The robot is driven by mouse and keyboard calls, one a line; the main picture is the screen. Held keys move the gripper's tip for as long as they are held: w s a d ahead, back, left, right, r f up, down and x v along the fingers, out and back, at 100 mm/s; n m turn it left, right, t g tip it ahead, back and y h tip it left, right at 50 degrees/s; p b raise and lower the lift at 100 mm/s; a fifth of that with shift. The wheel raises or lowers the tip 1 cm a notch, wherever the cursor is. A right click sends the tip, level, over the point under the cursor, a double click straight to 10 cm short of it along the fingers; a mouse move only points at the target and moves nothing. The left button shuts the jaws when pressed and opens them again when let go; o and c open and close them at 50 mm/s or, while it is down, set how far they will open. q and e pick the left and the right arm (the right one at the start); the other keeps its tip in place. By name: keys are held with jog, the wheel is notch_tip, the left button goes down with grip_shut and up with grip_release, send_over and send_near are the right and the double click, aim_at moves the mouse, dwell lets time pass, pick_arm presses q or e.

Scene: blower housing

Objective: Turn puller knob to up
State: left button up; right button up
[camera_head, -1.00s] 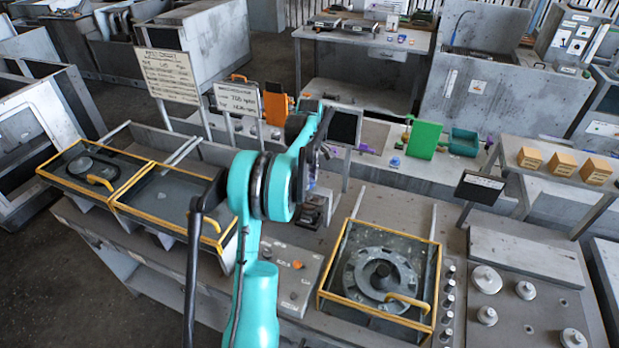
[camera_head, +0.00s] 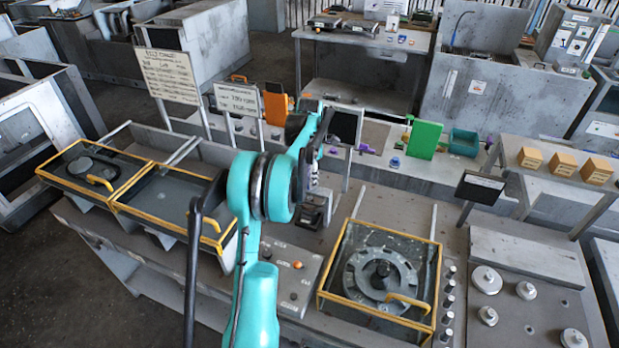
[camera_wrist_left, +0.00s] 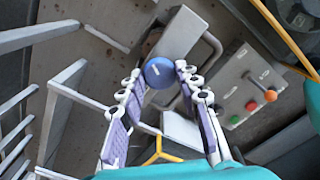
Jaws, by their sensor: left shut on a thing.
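The puller knob (camera_wrist_left: 158,72) is a round blue knob with a short pale mark on its face, seen in the left wrist view. It sits at the end of a grey block (camera_wrist_left: 176,38) with a looped handle beside it. My left gripper (camera_wrist_left: 161,76) has its two purple-padded fingers on either side of the knob and is shut on it. In the head view my left gripper (camera_head: 312,182) is above the small grey fixture (camera_head: 314,208) at the bench middle, and the knob is hidden there. My right gripper is in neither view.
A control panel (camera_wrist_left: 247,95) with green, red and orange buttons lies right of the knob in the wrist view. A yellow-framed housing (camera_head: 345,238) stands right of my arm in the head view. Upright signs (camera_head: 238,98) stand behind the bench on the left.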

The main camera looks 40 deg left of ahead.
pick_arm(q)
jog(key=n, duration=0.5)
jog(key=shift+n, duration=0.3)
dwell(0.4)
jog(key=o, duration=1.2)
jog(key=shift+c, duration=0.2)
jog(key=shift+r, duration=0.1)
notch_tip(320, 180, up, 12)
